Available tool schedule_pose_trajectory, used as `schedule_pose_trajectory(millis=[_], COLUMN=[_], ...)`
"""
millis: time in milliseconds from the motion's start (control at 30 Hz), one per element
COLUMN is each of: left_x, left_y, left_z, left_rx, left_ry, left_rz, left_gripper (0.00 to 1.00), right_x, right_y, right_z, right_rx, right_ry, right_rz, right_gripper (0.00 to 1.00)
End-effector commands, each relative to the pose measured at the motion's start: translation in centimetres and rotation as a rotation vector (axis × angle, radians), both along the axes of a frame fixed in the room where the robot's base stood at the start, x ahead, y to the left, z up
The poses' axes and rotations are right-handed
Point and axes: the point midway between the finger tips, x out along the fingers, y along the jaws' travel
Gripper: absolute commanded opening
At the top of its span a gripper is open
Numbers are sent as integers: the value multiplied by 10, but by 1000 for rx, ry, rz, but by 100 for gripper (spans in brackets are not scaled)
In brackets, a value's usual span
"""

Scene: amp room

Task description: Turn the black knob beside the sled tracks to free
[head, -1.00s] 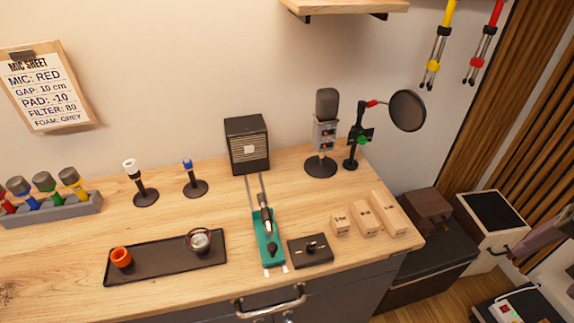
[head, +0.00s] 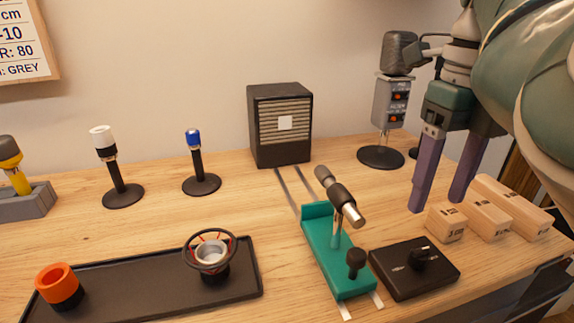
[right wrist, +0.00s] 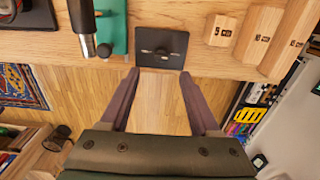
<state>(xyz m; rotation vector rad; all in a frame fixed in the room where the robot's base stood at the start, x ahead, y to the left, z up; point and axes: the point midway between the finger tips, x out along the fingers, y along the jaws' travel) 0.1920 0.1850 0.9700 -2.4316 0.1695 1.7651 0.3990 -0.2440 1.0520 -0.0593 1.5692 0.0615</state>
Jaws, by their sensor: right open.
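The black knob (head: 420,257) sits on a flat black box (head: 405,284) near the table's front edge, right of the teal sled (head: 322,255) and its metal tracks (head: 283,188). Fine marks on the box are too small to read. In the right wrist view the black box (right wrist: 174,42) lies beyond the fingertips, roughly centred between them. My right gripper (head: 440,204) is open and empty, its purple fingers pointing down. In the head view it appears above and behind the box, by the wooden blocks; it is apart from the knob. My left gripper is out of view.
Wooden gap blocks (head: 486,217) stand right of the box. The sled carries a microphone (head: 342,195) and a smaller dark knob (head: 356,258). A black tray (head: 130,290) lies left. A speaker cabinet (head: 281,125) and a grey microphone (head: 391,100) stand behind.

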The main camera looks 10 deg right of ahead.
Motion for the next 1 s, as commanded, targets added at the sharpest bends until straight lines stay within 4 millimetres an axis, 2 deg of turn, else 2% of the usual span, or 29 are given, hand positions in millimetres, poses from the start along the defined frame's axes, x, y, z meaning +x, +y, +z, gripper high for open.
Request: schedule_pose_trajectory(millis=[500,667,900,1000], left_x=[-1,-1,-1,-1], left_y=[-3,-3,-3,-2], left_z=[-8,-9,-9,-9], left_rx=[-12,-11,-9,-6], left_ry=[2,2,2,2], left_rz=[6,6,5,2], left_gripper=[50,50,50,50], right_x=[-1,-1,-1,-1], right_y=[0,0,0,0], right_z=[-85,-94,-94,-94], right_rx=[1,0,0,0], right_ry=[3,1,-1,0], right_rz=[1,0,0,0], right_gripper=[63,63,63,53])
